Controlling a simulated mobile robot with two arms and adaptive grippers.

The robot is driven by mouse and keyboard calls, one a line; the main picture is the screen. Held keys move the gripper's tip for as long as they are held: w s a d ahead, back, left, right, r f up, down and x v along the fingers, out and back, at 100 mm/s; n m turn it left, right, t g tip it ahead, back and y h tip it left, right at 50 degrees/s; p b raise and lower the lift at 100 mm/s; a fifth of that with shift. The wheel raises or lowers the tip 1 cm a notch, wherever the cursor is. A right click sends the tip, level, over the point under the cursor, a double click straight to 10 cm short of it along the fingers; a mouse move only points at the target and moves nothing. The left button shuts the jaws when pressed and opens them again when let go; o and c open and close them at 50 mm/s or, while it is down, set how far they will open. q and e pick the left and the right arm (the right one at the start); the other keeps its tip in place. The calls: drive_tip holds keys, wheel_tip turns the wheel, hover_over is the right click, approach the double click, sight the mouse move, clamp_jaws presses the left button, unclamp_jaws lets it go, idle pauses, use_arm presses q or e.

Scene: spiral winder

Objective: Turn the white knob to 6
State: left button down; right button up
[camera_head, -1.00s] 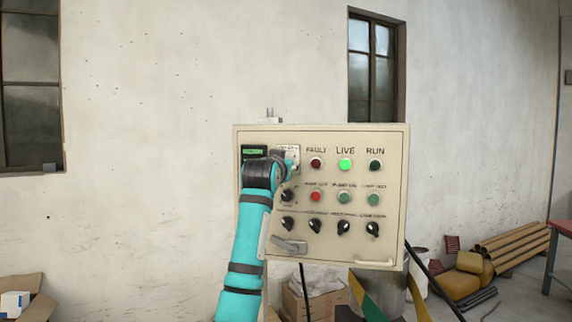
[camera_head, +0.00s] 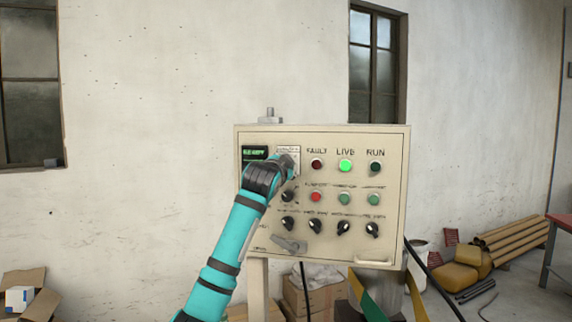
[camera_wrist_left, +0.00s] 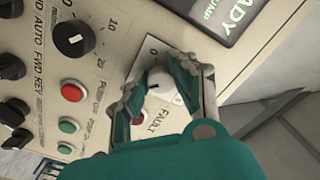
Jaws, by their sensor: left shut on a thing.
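The white knob (camera_wrist_left: 159,82) sits on a pale scale plate in the left wrist view, with a "0" printed beside it. My left gripper (camera_wrist_left: 168,84) is shut on the white knob, with a teal finger on either side of it. The fingers cover much of the scale, so I cannot read the knob's setting. In the head view my left gripper (camera_head: 289,161) is at the upper left of the beige control panel (camera_head: 390,185), over the scale plate, and hides the knob. My right gripper is not in view.
A display reading "READY" (camera_head: 254,153) is left of the gripper. A lit green LIVE lamp (camera_head: 345,166), a red button (camera_head: 316,197) and several black knobs are close by. A grey lever handle (camera_head: 289,244) sticks out at the lower left of the panel.

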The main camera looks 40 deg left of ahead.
use_arm(q)
drive_tip(key=shift+f, duration=0.1)
idle(0.4)
drive_tip(key=c, duration=1.1)
unclamp_jaws()
drive_tip(key=shift+o, duration=0.2)
drive_tip(key=shift+s, duration=0.1)
drive_tip(key=v, duration=1.1)
drive_tip(key=shift+s+d, duration=0.2)
drive_tip(key=shift+s, duration=0.1)
